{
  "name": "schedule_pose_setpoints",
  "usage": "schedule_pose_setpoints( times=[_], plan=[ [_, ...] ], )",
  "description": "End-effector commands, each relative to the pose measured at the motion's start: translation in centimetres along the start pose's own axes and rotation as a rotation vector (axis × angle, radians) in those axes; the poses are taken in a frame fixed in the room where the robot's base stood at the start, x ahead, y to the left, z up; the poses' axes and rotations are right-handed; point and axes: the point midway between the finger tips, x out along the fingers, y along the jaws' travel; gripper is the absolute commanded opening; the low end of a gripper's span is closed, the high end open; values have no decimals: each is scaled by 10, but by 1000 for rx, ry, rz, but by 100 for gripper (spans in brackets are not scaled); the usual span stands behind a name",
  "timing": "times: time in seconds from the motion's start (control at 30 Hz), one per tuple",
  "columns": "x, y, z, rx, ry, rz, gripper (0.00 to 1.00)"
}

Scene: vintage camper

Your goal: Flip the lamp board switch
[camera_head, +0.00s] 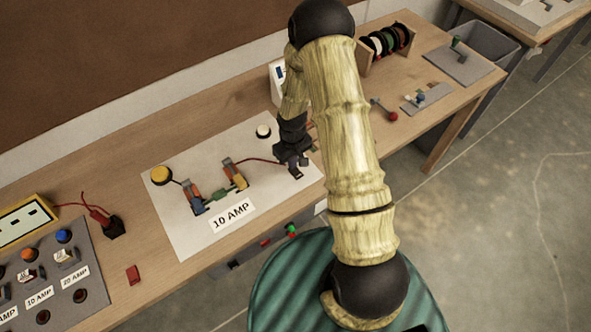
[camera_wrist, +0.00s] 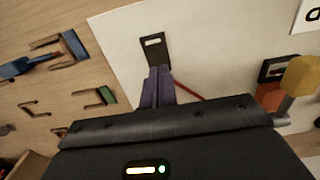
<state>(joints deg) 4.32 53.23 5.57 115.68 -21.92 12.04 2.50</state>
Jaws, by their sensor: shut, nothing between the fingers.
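The lamp board is a white sheet (camera_head: 190,235) labelled "10 AMP" (camera_head: 231,215) on the wooden bench. It carries a yellow dome (camera_head: 160,175), a white dome (camera_head: 263,131), and clips with orange and yellow parts (camera_head: 234,174) joined by red wire. My gripper (camera_head: 297,172) is over the board's right end. In the wrist view, my gripper (camera_wrist: 158,78) is shut and empty, its fingertips at the lower edge of a dark slotted plate (camera_wrist: 153,48), which looks like the switch. I cannot tell whether they touch. In the head view my gripper mostly hides that plate.
A panel with coloured knobs and amp labels (camera_head: 85,283) and a yellow meter (camera_head: 28,220) stand at left. A spool rack (camera_head: 386,42) and small parts (camera_head: 427,97) are at right.

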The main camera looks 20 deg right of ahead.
Motion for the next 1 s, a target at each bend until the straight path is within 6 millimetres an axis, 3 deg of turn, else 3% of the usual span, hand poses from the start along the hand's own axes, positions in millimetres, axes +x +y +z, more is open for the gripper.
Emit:
schedule_pose_setpoints(
  times=[0.8, 1.0],
  plan=[
    [-56, 0, 0, 0, 0, 0, 0],
    [-61, 0, 0, 0, -1, -1, 0]
  ],
)
